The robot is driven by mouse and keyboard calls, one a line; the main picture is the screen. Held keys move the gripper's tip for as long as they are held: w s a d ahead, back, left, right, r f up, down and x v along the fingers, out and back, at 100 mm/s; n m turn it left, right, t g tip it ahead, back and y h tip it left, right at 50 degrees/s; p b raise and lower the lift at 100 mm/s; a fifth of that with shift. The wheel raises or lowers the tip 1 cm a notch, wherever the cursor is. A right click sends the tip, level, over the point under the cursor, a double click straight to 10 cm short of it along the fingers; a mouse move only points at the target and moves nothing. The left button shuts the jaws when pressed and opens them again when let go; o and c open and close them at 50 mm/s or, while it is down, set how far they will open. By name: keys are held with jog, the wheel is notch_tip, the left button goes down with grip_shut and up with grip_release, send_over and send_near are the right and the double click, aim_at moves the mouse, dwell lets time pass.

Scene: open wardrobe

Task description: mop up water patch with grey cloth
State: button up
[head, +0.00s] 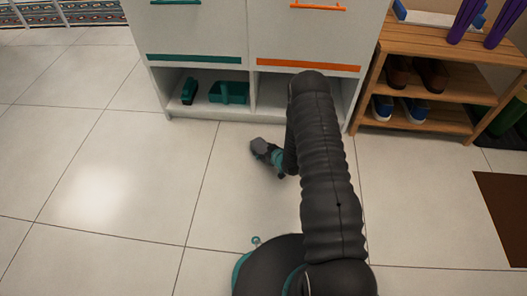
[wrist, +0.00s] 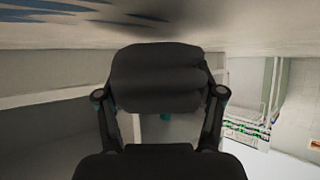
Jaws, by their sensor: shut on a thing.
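My gripper (head: 264,150) is low over the tiled floor in front of the white cabinet, with my dark arm reaching out to it. It is shut on the grey cloth (head: 259,144), which shows as a small grey bundle at the fingertips. In the wrist view the dark cloth (wrist: 160,78) fills the space between the two fingers. Whether the cloth touches the floor is unclear. I cannot make out the water patch for certain. A bright sheen on the floor at the left may be only reflected light. Blue streaks at the top left of the wrist view are unclear.
The white cabinet (head: 195,35) has open lower compartments holding a teal caddy (head: 229,93). A wooden shoe rack (head: 425,75) with several shoes stands at the right. A brown mat (head: 503,212) lies at the right edge. The floor at the left is clear.

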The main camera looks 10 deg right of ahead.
aim_at(263, 148)
jog(key=shift+r+p, duration=1.15)
jog(key=shift+r, duration=1.3)
jog(key=shift+r+p, duration=0.55)
jog(key=shift+r, duration=0.9)
